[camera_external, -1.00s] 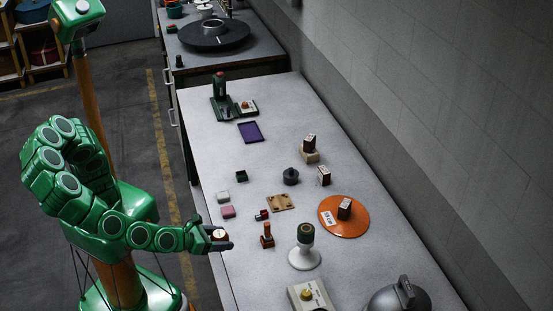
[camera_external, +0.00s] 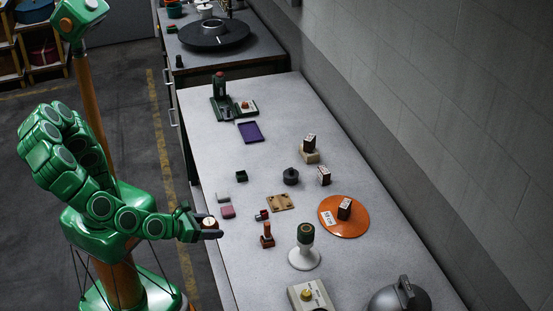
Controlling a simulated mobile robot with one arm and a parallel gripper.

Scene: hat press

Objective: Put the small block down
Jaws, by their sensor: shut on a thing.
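My gripper (camera_external: 205,224) is at the left edge of the pale grey table (camera_external: 250,90), shut on a small block (camera_external: 209,222). Pink and pale grey pads (camera_external: 227,211) lie just right of the gripper.
Farther right are dark blocks, one on an orange disc (camera_external: 330,224), and a white-based stand (camera_external: 304,259). The table between the purple tray (camera_external: 250,132) and green box is clear.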

